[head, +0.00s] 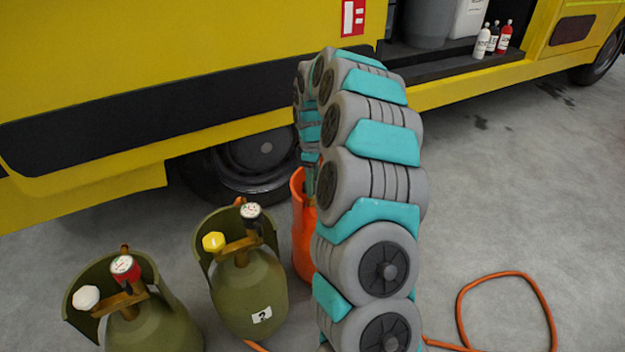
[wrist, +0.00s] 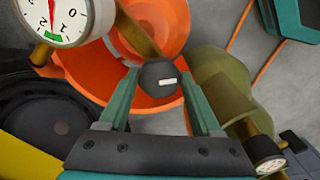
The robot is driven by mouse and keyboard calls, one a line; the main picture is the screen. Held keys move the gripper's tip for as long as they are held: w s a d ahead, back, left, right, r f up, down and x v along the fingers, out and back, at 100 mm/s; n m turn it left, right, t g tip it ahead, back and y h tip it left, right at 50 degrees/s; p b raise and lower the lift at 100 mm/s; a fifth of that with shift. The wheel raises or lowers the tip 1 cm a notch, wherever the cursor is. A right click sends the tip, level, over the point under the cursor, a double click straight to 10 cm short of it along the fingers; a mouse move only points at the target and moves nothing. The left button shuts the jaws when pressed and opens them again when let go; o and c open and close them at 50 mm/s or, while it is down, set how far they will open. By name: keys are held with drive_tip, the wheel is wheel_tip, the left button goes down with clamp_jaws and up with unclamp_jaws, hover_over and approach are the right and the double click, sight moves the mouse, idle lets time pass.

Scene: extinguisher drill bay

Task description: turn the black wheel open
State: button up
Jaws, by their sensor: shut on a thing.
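The black wheel (wrist: 158,80) is a small dark knob with a white mark, seen in the wrist view in front of an orange cylinder (wrist: 185,20). The teal fingers of my gripper (wrist: 160,76) stand on both sides of the wheel and are shut on it. A white gauge (wrist: 58,14) with a red needle and a green band is at the top left. In the head view my arm hides most of the orange cylinder (head: 302,235), and the wheel does not show there.
Two olive cylinders, one with a yellow knob (head: 213,241) and one with a white knob (head: 86,297), stand to the left. A yellow truck (head: 160,50) with a wheel (head: 250,160) stands behind. An orange hose (head: 540,290) lies on the floor at right, with open floor around it.

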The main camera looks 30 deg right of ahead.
drive_tip(key=shift+w+n+p, duration=0.1)
drive_tip(key=shift+n+p, duration=0.35)
drive_tip(key=shift+n, duration=1.45)
drive_tip(key=o, duration=1.4)
drive_tip(key=shift+r, duration=0.1)
wheel_tip(320, 180, up, 7)
drive_tip(key=shift+r, duration=0.3)
